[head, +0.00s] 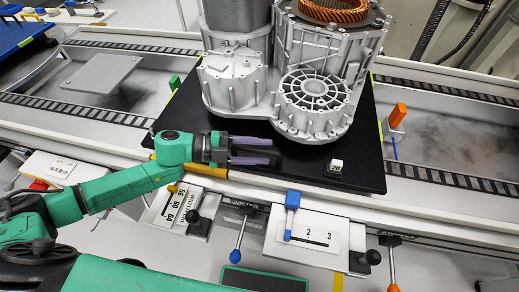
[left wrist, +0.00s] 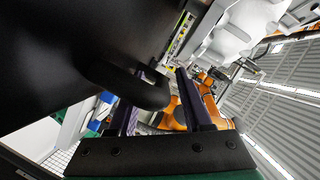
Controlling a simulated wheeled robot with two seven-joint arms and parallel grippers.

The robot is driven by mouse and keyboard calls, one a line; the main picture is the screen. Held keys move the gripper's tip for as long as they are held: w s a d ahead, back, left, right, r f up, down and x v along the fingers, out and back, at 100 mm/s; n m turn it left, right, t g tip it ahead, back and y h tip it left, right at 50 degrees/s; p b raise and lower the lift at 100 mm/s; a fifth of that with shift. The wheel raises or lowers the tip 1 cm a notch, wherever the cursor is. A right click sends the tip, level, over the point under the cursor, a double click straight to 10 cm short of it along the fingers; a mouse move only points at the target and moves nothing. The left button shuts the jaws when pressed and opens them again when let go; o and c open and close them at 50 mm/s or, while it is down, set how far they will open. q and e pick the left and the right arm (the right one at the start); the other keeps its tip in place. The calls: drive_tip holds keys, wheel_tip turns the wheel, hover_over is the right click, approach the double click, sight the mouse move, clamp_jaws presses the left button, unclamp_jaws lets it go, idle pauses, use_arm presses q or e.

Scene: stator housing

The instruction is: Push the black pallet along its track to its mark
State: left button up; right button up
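The black pallet (head: 362,165) lies on the track (head: 445,180) and carries a large grey metal stator housing (head: 318,105). In the left wrist view the pallet (left wrist: 60,50) fills the upper left as a dark surface, with a rounded black handle-like part (left wrist: 120,82) near the fingers. My left gripper (head: 270,151) is at the pallet's near left part, its two purple fingers apart and pointing right. In the left wrist view the gripper (left wrist: 166,85) shows a gap between the fingers; contact with the black part is unclear. My right gripper is out of view.
A small white block (head: 336,165) sits on the pallet's front. An orange post (head: 397,115) stands by its right side. Yellow-green strips (head: 380,130) lie beside both pallet sides; which is the mark is unclear. Blue-topped levers (head: 292,205) and number plates line the front.

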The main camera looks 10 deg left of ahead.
use_arm(q)
drive_tip(key=shift+d, duration=0.15)
drive_tip(key=shift+s+a, duration=0.1)
drive_tip(key=shift+a, duration=0.4)
drive_tip(key=v, duration=1.3)
drive_tip(key=shift+d+r+b, duration=0.15)
drive_tip(key=shift+r+b, duration=0.05)
drive_tip(key=shift+b, duration=0.15)
drive_tip(key=shift+s+a+r, duration=0.1)
drive_tip(key=shift+s+a, duration=0.05)
drive_tip(key=shift+a, duration=0.25)
